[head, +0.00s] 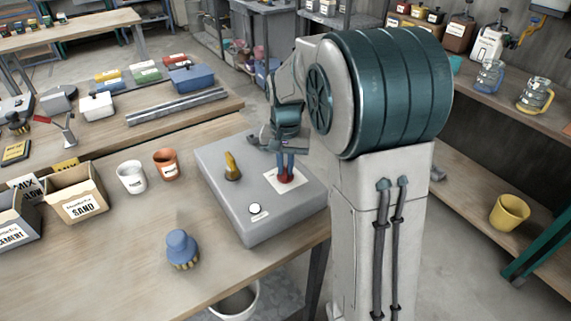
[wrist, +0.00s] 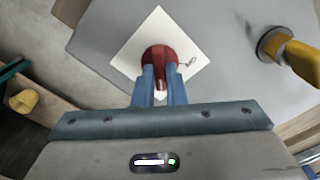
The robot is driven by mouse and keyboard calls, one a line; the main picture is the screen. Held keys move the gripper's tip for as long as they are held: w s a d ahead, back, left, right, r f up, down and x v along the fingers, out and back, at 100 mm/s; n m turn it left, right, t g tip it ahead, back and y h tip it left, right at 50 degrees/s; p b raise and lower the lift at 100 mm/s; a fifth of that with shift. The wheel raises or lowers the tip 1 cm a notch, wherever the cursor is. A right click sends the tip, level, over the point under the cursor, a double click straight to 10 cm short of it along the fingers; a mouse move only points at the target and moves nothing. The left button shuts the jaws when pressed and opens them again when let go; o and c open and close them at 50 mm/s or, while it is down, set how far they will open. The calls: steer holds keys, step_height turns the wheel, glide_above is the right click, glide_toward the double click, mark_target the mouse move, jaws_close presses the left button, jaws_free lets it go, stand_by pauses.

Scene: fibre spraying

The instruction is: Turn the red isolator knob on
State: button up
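The red isolator knob (head: 285,178) sits on a white square plate (head: 298,184) on top of a grey box (head: 222,187). In the wrist view the knob (wrist: 160,52) is at the upper middle, with a small dark mark on the plate (wrist: 193,42) to its right. My gripper (head: 285,166) points down at the knob from above. Its two blue fingers (wrist: 160,80) stand on either side of the knob's red grip, with a narrow gap that the grip appears to fill. The fingertips partly hide the knob.
A yellow lever (head: 232,166) and a white round button (head: 255,209) are also on the box.

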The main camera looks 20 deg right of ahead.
mark_target(285, 169)
steer(key=o, duration=0.4)
step_height(285, 169, up, 14)
steer(key=shift+f, duration=0.1)
stand_by(0.3)
steer(key=s+f+n+t, duration=0.1)
steer(key=s+f, duration=0.2)
steer(key=s, duration=0.4)
steer(key=s+f+n+t, duration=0.1)
steer(key=s+f+n, duration=0.1)
steer(key=s, duration=0.5)
steer(key=s+f+n+t, duration=0.1)
steer(key=s+f, duration=0.3)
steer(key=s, duration=0.3)
steer(key=shift+a+f, duration=0.1)
steer(key=shift+f, duration=0.1)
